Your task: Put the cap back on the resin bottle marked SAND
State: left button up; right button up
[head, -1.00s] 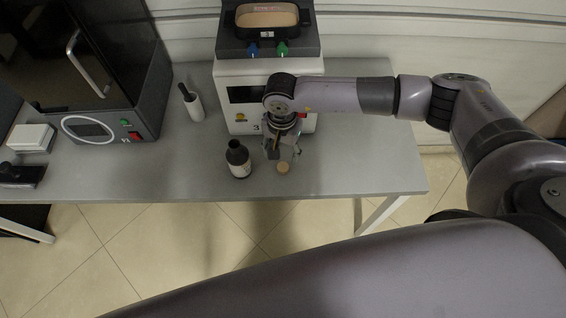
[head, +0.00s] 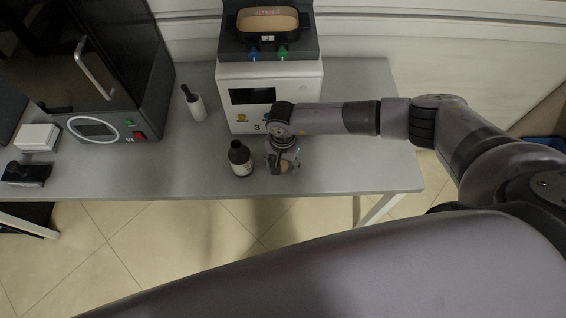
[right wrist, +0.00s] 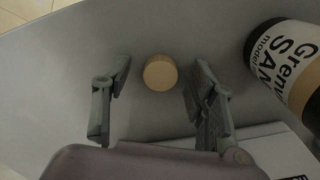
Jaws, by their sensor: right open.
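The dark resin bottle (head: 240,158) stands upright and uncapped near the table's front. In the right wrist view the bottle (right wrist: 296,60) is at the right, its white label partly readable with "SAN". The tan round cap (right wrist: 160,73) lies on the table beside the bottle. My right gripper (right wrist: 162,70) is open, pointing down, with one finger on each side of the cap and a gap on both sides. In the head view the right gripper (head: 283,164) is low over the table and mostly hides the cap. My left gripper is out of view.
A white-and-dark machine (head: 270,85) with a tan-topped tray stands behind the gripper. A dark-doored unit (head: 100,75) stands at the left. The grey table (head: 345,160) is clear to the right.

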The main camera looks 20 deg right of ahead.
aim_at(283, 166)
jog(key=shift+c, duration=0.3)
jog(key=c, duration=0.7)
jog(key=shift+c, duration=0.2)
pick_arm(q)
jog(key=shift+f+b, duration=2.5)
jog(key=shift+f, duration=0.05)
pick_arm(e)
notch_tip(283, 166, up, 20)
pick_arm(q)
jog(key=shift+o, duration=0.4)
